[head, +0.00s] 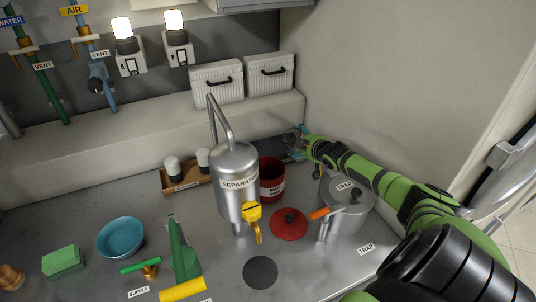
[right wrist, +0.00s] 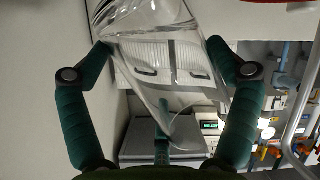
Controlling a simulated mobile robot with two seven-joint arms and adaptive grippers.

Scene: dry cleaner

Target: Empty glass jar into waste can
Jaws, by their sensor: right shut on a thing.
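The clear glass jar (right wrist: 165,60) is between the two dark green fingers of my right gripper (right wrist: 165,75), which is shut on it. In the head view my right gripper (head: 298,142) is small and far back, just behind and to the right of the waste can. The jar is hard to make out there, and I cannot tell whether anything is in it. The waste can (head: 277,187) is dark red with a white label and an open top, standing behind the separator. A red lid with a black knob (head: 289,223) lies on the counter. My left gripper is not in view.
The steel separator (head: 236,190) stands left of the can, its bent pipe rising high. The grey trap pot (head: 345,207) stands to the right. A wooden tray (head: 187,184) with shakers, a blue bowl (head: 121,238) and a green sponge (head: 62,261) are further left.

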